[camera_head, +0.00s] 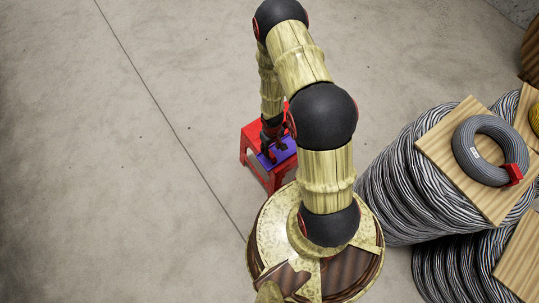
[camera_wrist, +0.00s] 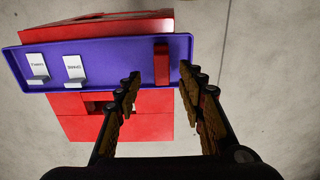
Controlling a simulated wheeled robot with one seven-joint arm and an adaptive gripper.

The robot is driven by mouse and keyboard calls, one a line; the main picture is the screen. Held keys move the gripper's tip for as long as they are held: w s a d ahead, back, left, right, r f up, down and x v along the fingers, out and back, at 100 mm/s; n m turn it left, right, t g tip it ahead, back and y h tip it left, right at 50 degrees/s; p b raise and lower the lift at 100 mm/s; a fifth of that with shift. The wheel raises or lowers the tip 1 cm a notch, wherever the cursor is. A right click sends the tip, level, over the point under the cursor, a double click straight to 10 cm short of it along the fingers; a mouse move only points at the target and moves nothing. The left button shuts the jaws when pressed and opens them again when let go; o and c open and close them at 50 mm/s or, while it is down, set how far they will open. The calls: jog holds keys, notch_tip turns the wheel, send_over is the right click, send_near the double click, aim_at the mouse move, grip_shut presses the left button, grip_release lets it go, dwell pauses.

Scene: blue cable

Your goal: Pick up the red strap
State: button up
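A small red strap (camera_wrist: 161,64) lies near the right end of a purple tray (camera_wrist: 110,60) in the wrist view. The tray rests on a red stool (camera_wrist: 75,128), which also shows in the head view (camera_head: 249,137). My gripper (camera_wrist: 160,82) is open, one finger to either side of the strap in the picture, with nothing between the fingertips. I cannot tell its height above the strap. In the head view my gripper (camera_head: 273,145) is over the tray, and the strap there is too small to make out.
Two white tags (camera_wrist: 75,68) lie on the tray's left part. At the right stand large cable reels (camera_head: 400,190) with wooden boards. A grey cable coil (camera_head: 470,150) with a red piece (camera_head: 512,174) lies on one board. The floor at left is clear.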

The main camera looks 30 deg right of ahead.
aim_at(271, 156)
jog(key=f+b, duration=0.1)
jog(key=f, duration=0.2)
jog(key=f+b, duration=0.2)
jog(key=f, duration=0.1)
jog(key=shift+w+a+f, duration=0.15)
jog(key=shift+w+f, duration=0.05)
jog(key=shift+r, duration=0.1)
jog(key=shift+c, duration=0.9)
jog(key=c, duration=0.7)
